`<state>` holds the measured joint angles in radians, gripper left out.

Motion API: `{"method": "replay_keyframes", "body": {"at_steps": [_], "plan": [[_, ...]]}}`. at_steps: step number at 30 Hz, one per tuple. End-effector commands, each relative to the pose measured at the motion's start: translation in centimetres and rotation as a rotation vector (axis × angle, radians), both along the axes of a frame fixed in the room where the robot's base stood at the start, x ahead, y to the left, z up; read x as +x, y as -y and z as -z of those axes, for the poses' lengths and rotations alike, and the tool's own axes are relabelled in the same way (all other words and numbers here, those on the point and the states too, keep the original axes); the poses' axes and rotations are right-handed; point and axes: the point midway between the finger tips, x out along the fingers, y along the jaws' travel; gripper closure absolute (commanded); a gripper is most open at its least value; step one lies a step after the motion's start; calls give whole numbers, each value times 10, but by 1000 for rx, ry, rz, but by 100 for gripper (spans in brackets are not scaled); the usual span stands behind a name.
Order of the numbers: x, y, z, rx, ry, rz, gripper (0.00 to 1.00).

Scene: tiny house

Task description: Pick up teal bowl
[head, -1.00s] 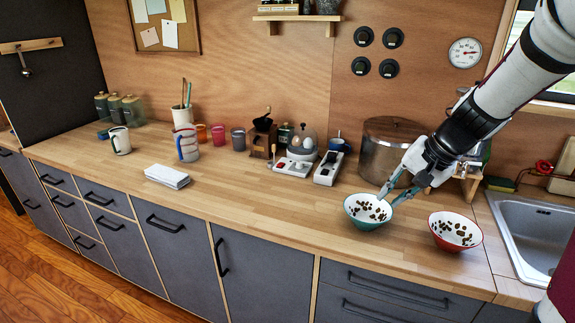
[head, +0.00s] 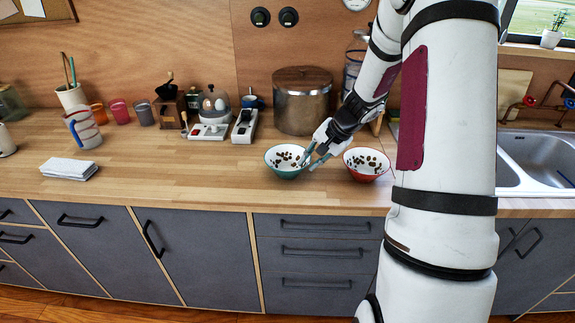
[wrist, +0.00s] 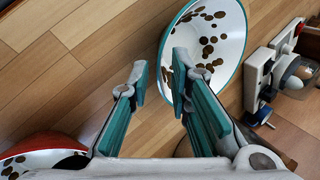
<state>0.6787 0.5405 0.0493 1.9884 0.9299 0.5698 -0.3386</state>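The teal bowl (head: 284,174) stands upright on the wooden counter, white inside with brown spots. In the wrist view the teal bowl (wrist: 246,50) fills the upper middle. My gripper (head: 307,160) is at the bowl's right rim, pointing down and left. In the wrist view my gripper (wrist: 160,62) is open. One finger lies over the bowl's inside and the other is outside, with the near rim passing between them. A gap shows between the fingers and the rim; I cannot tell whether either touches it.
A red bowl (head: 367,174) stands close to the right of the gripper. A large metal pot (head: 303,105) and a white device (head: 244,127) are behind. A sink (head: 540,158) is at right. The counter (head: 190,175) left of the teal bowl is clear.

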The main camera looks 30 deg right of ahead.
Motion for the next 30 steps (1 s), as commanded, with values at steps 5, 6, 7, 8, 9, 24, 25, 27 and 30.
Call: {"method": "replay_keyframes", "body": {"at_steps": [5, 6, 7, 8, 9, 24, 25, 27, 30], "plan": [[8, -4, 13, 2, -2, -3, 81], [11, -5, 18, 2, -2, -2, 81], [13, -5, 22, 1, -3, -2, 81], [16, -6, 25, 1, -2, -1, 81], [18, -7, 30, 2, -2, -2, 81], [27, -11, 44, 0, 0, -1, 100], [27, -11, 44, 0, 0, -1, 100], [27, -11, 44, 0, 0, -1, 100], [27, -11, 44, -1, 1, 0, 100]]}}
